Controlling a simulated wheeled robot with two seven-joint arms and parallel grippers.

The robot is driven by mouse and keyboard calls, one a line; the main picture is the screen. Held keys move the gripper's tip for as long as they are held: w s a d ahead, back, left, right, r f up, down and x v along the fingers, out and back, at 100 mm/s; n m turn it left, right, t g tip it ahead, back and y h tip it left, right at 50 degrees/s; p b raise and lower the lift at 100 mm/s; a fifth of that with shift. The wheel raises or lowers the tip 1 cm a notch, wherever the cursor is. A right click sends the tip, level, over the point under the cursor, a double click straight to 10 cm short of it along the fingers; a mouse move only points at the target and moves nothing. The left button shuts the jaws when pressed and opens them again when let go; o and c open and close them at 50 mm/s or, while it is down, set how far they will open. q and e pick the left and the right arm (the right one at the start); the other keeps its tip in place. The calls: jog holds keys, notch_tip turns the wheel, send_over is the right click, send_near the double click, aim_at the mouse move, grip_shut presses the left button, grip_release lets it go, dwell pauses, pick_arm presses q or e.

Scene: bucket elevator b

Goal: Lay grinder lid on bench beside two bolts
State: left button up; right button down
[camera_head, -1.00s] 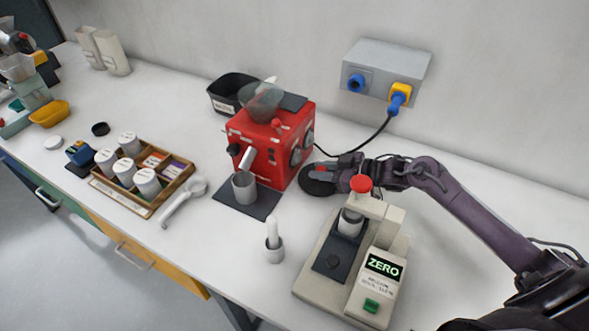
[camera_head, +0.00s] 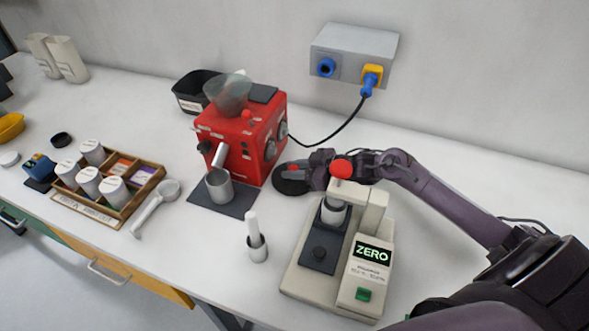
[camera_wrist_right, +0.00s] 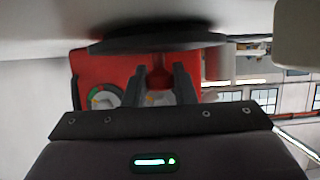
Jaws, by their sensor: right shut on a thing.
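The grinder lid is a dark round disc (camera_head: 284,186) with a red knob. It is low over the white bench (camera_head: 200,262), just right of the red grinder (camera_head: 240,140); I cannot tell whether it touches the bench. My right gripper (camera_head: 296,172) reaches in from the right, shut on the lid's knob. In the right wrist view the knob (camera_wrist_right: 158,76) is between the fingers, with the dark disc (camera_wrist_right: 160,38) beyond, close to a pale surface. I cannot make out the two bolts. My left gripper is not in view.
A wall socket box (camera_head: 352,53) with a cable hangs behind.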

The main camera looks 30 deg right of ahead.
jog(key=shift+s+a+f, duration=0.15)
jog(key=shift+s+f, duration=0.1)
jog(key=shift+f, duration=0.35)
jog(key=c, duration=1.2)
grip_release()
jog(key=shift+s+f, duration=0.1)
jog(key=shift+f, duration=0.1)
jog(key=shift+a+r, duration=0.1)
jog(key=shift+r, duration=0.25)
jog(key=shift+d+r, duration=0.1)
jog(key=shift+d, duration=0.2)
jog(key=v, duration=0.7)
jog(key=r+v, duration=0.1)
jog(key=v, duration=0.3)
jog(key=shift+d+r, duration=0.15)
jog(key=shift+d, duration=0.05)
jog(key=shift+r, duration=0.1)
